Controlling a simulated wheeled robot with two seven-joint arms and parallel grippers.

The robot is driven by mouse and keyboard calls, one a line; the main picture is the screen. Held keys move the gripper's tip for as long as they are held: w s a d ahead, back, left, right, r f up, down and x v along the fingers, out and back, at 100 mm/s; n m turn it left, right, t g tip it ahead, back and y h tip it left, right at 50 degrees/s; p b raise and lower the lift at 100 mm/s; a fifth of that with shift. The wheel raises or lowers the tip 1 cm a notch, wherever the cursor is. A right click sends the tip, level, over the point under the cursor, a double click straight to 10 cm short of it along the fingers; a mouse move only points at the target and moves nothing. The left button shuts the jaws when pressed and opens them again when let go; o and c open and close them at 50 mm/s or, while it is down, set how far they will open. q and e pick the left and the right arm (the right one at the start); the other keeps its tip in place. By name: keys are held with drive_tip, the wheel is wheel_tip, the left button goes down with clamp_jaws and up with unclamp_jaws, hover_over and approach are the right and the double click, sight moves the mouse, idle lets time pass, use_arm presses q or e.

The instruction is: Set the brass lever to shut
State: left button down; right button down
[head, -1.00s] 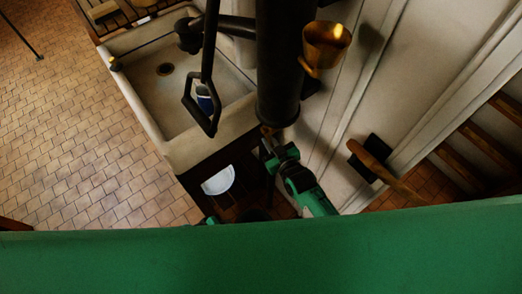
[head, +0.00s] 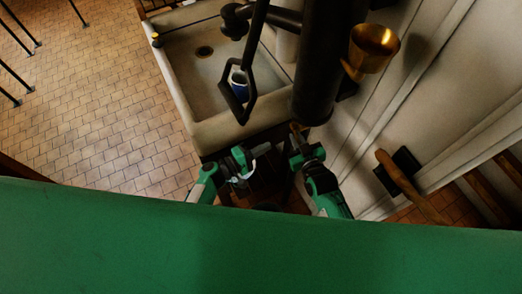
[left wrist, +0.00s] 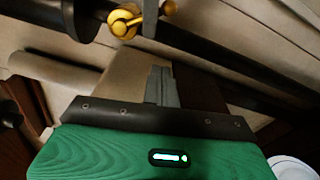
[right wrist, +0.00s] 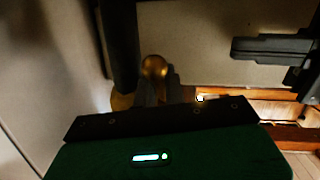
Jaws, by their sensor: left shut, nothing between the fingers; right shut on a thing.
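The brass lever (left wrist: 125,20) sits on a dark pipe in the left wrist view, and its rounded brass part (right wrist: 154,66) shows at my right fingertips in the right wrist view. My right gripper (right wrist: 157,88) is shut on the lever; the fingers partly hide it. In the head view my right gripper (head: 299,142) is just below the black column, with only a speck of brass showing. My left gripper (left wrist: 160,80) is shut and empty, apart from the lever. It also shows in the head view (head: 245,157). I cannot tell the lever's exact setting.
A stone sink (head: 190,85) holds a blue-and-white mug (head: 239,86). The black pump column (head: 325,65), its hanging handle (head: 250,85) and a brass cup (head: 374,45) stand above my grippers. A wooden handle (head: 405,180) is on the right wall.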

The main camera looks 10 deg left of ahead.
use_arm(q)
drive_tip(key=w+d, duration=0.1)
drive_tip(key=d, duration=0.7)
drive_tip(key=shift+w+r, duration=0.15)
drive_tip(key=shift+r, duration=0.1)
drive_tip(key=shift+s+d+r+n, duration=0.25)
drive_tip(key=shift+s+d+n, duration=0.05)
drive_tip(key=shift+s+d, duration=0.25)
use_arm(e)
drive_tip(key=c, duration=1.8)
unclamp_jaws()
drive_tip(key=shift+a, duration=0.1)
drive_tip(key=shift+o, duration=0.3)
use_arm(q)
drive_tip(key=shift+w, duration=0.15)
